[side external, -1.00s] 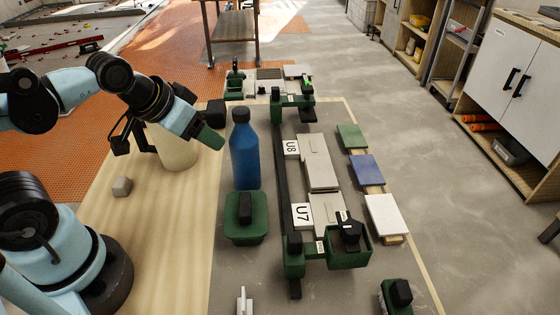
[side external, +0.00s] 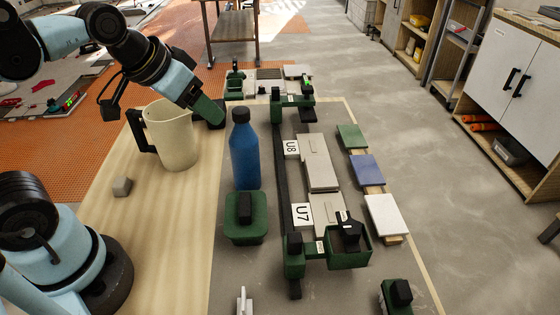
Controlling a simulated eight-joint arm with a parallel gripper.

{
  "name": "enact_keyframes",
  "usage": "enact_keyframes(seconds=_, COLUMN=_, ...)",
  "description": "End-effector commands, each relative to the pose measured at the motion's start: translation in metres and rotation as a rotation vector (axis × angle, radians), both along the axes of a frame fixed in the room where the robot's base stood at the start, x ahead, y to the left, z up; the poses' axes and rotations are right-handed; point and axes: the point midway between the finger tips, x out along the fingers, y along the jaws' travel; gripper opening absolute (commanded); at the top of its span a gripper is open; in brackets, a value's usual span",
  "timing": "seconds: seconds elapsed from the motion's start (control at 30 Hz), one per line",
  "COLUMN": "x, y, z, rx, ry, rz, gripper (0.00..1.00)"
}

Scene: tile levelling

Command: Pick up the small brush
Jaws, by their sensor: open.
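I cannot pick out a small brush with certainty. A green block with a black top (side external: 397,296) at the bottom right edge is partly cut off, and its kind is unclear. A green box with a black block on top (side external: 244,226) stands left of the levelling frame. My gripper (side external: 214,116), at the end of the green wrist part, is open above the table, right of the cream pitcher's top and up-left of the blue bottle. Its fingers are small and dark, and I see nothing held in it.
The cream pitcher (side external: 172,138) and blue bottle (side external: 244,160) stand upright near my gripper. The green levelling frame (side external: 281,180) holds tiles beside labels U8 and U7. Green, blue and white sample tiles (side external: 368,170) lie to its right.

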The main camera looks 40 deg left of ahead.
Motion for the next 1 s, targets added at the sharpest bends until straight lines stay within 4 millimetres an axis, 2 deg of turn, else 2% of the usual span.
enact_keyframes(seconds=0.37, x=0.034, y=-0.046, z=0.031, rx=-0.038, ry=0.133, rz=-0.258, gripper=0.58)
enact_keyframes(seconds=0.7, x=0.081, y=-0.121, z=0.056, rx=-0.126, ry=0.264, rz=-0.683, gripper=0.58)
enact_keyframes(seconds=1.0, x=0.115, y=-0.191, z=0.058, rx=-0.239, ry=0.307, rz=-1.102, gripper=0.58)
